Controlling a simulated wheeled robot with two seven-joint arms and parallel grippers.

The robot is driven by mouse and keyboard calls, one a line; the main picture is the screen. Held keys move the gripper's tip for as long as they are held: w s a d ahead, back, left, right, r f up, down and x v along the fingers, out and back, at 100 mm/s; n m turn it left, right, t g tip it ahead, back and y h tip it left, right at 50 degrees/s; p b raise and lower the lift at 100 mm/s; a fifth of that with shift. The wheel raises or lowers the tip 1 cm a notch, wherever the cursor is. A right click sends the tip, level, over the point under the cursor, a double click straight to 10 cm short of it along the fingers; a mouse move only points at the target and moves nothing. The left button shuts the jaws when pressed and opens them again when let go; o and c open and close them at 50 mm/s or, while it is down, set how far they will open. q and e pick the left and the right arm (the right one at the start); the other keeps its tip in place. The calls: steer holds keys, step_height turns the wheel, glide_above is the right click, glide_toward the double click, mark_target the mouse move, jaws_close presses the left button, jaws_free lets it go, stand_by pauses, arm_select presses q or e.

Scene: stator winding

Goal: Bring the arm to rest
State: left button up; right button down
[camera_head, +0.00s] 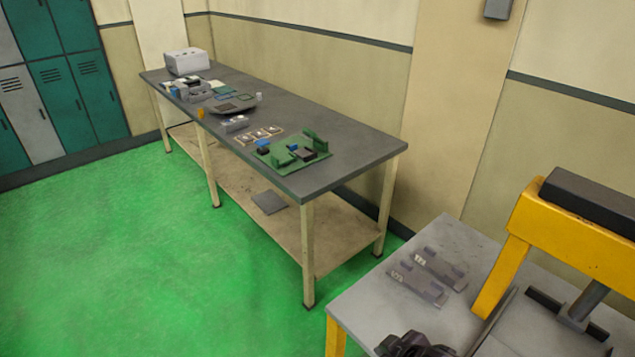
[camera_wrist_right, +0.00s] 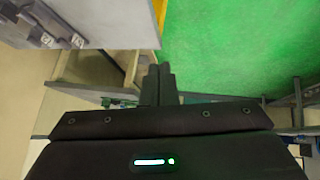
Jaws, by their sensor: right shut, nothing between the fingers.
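My right gripper (camera_head: 408,345) shows only in part as a dark shape at the bottom edge of the head view, over the near corner of the grey table. In the right wrist view its two dark fingers (camera_wrist_right: 158,84) are together with nothing between them. The fingers point away from the wrist towards the green floor and the table edges. My left gripper is not in view.
The near grey table (camera_head: 380,310) carries two flat grey fixtures (camera_head: 428,275) and a yellow frame (camera_head: 570,240). A long workbench (camera_head: 350,140) with green boards (camera_head: 285,152) and a white box (camera_head: 186,61) stands beyond. Green floor (camera_head: 150,260) is clear at left.

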steer(key=s+d+r+m+g+h, duration=0.2)
steer(key=s+d+r+m+g, duration=0.3)
steer(key=s, duration=0.6)
step_height(320, 180, down, 32)
steer(key=s+b, duration=0.1)
steer(key=b, duration=0.4)
steer(key=s+d+f+b, duration=0.2)
steer(key=s+f, duration=0.8)
steer(key=f, duration=0.2)
steer(key=s+d+f+g+b, duration=0.1)
steer(key=s+f+b, duration=0.2)
steer(key=s+f, duration=0.7)
step_height(320, 180, down, 3)
steer(key=shift+s+d+f+h, duration=0.15)
steer(key=shift+s+d+h, duration=0.15)
steer(key=shift+s+d, duration=0.1)
steer(key=shift+s, duration=0.1)
